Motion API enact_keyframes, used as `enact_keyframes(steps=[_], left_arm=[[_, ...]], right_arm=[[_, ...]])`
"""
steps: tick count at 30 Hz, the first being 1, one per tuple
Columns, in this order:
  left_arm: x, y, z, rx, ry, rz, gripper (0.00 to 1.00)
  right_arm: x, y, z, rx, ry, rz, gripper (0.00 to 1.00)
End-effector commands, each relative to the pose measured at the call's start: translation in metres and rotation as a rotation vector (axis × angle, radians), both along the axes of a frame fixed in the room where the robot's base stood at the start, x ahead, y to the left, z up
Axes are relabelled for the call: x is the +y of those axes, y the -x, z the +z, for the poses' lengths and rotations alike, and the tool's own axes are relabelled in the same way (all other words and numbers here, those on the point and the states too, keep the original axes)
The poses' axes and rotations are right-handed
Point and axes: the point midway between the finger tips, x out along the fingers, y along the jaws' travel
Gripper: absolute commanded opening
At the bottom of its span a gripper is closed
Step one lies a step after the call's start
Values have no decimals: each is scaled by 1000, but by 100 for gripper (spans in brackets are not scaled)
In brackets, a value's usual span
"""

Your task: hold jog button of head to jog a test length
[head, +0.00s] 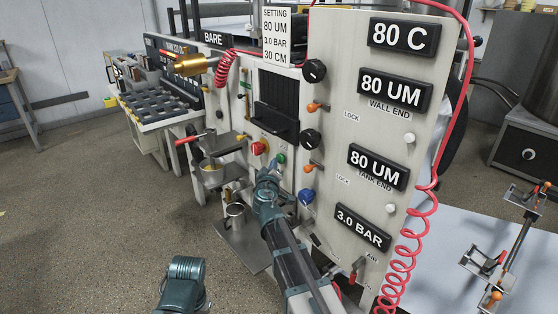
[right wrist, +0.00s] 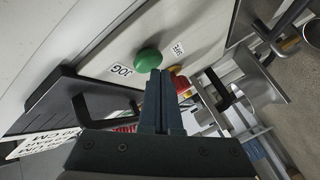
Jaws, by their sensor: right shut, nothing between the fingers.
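The green jog button (head: 281,158) is on the front panel of the coating head, beside the red button (head: 258,148). In the right wrist view the green button (right wrist: 148,60) has a JOG label beside it. My right gripper (head: 267,176) is shut and empty, its arm reaching up from the bottom of the head view. In the right wrist view its closed fingertips (right wrist: 158,74) are close to the green button, overlapping its lower edge in the picture. I cannot tell whether they touch it. My left gripper does not show.
A coiled red hose (head: 402,262) hangs at the panel's right side. Display plates (head: 390,92) read 80 C, 80 UM and 3.0 BAR. Open floor lies to the left.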

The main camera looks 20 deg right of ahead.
Motion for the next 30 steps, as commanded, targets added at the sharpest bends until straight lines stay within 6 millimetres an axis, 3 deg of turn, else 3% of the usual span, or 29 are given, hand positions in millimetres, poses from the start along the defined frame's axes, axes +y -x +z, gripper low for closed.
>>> enact_keyframes(steps=[30], left_arm=[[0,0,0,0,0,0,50]], right_arm=[[-10,-4,0,0,0,0,0]])
